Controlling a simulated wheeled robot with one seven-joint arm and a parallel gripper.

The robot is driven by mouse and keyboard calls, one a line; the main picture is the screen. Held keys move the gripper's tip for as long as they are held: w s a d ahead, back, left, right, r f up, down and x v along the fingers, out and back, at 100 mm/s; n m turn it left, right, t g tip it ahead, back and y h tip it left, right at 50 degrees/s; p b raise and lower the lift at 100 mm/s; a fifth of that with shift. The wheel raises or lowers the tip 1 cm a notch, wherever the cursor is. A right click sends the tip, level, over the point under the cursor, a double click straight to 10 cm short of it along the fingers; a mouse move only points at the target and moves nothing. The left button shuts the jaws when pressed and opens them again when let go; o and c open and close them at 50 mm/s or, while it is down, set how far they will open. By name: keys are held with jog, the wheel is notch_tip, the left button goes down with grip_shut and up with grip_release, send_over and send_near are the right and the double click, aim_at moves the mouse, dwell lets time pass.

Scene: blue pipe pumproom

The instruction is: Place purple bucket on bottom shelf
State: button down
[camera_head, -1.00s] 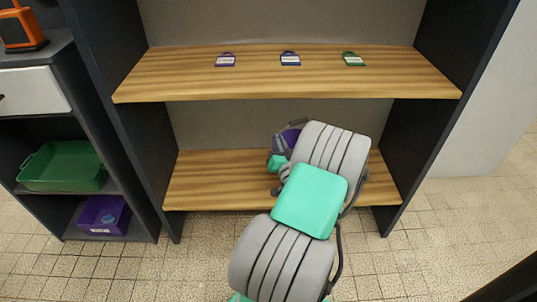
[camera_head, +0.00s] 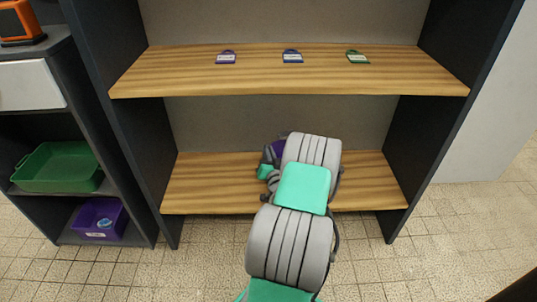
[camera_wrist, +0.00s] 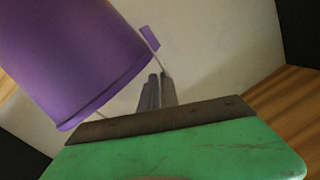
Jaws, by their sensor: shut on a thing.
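The purple bucket (camera_wrist: 75,55) fills the upper left of the wrist view, tilted in the picture, with a small purple tab at its rim. My gripper (camera_wrist: 157,90) shows its fingers close together beside the bucket's rim, shut on the bucket's thin handle. In the head view only a small purple part of the bucket (camera_head: 279,148) shows; my arm hides the rest. The bottom shelf (camera_head: 205,180) is a wooden board, and the bucket is over it. I cannot tell whether the bucket touches the board.
Dark side panels bound the bay. A left cabinet holds a green bin (camera_head: 58,168) and a purple bin (camera_head: 100,218). The bottom shelf is clear left and right of my arm.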

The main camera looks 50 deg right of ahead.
jog(key=shift+f, duration=0.1)
jog(key=c, duration=1.6)
grip_release()
